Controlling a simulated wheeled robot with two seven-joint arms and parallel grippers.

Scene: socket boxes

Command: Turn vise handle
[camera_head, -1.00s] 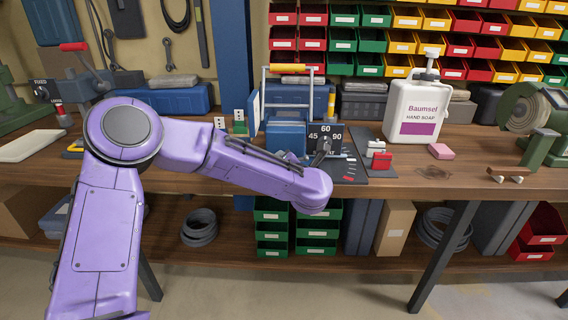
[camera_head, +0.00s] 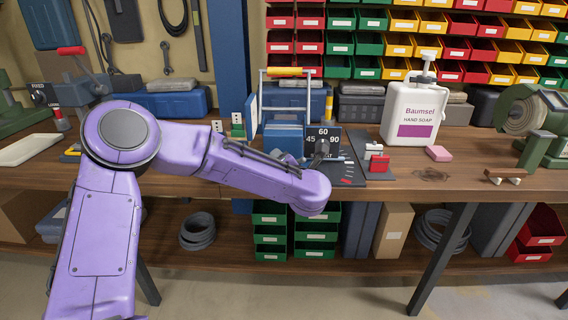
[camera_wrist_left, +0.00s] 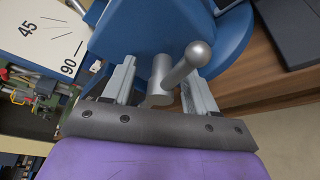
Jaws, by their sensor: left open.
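The blue vise body (camera_wrist_left: 150,25) fills the upper middle of the left wrist view. Its grey handle (camera_wrist_left: 182,68) has a ball end and a round hub. My left gripper (camera_wrist_left: 160,88) is open, with one finger on each side of the handle's hub; I cannot tell whether either finger touches it. A white dial plate marked 45 and 90 (camera_wrist_left: 42,35) lies at the left. In the head view, my purple left arm reaches to a dark board marked 45, 60 and 90 (camera_head: 334,133) next to a blue block (camera_head: 284,140). My right gripper is not in view.
A soap bottle (camera_head: 414,105), a pink block (camera_head: 439,153) and a red-and-white piece (camera_head: 377,160) stand to the right on the wooden bench (camera_head: 430,178). A green machine (camera_head: 540,140) stands at the far right. A metal frame with a yellow grip (camera_head: 285,72) rises behind the blue block.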

